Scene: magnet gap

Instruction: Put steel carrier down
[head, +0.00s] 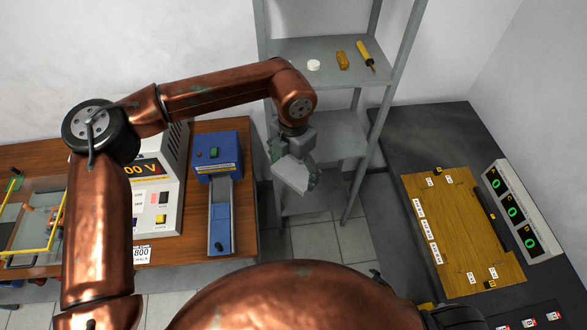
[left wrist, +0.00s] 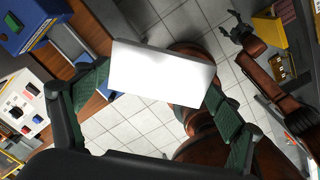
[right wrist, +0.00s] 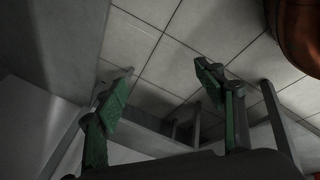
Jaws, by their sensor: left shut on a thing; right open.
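The steel carrier (head: 291,175), a pale, flat block, is held in my left gripper (head: 297,166). The gripper is in mid-air in front of the grey shelf rack. In the left wrist view the carrier (left wrist: 165,72) shows as a bright plate between the two green-padded fingers, with tiled floor below it. Nothing is seen supporting it from below. My right gripper (right wrist: 163,85) is open, with nothing between its green pads. It also shows at the upper right of the left wrist view (left wrist: 238,32), apart from the carrier.
The grey rack's upper shelf (head: 290,52) holds a white disc (head: 313,65), a brown block (head: 342,60) and a yellow-handled tool (head: 365,54). Its middle shelf (head: 338,135) looks bare. Left stands a blue device (head: 216,150) with a rail. Right lies a labelled wooden board (head: 455,225).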

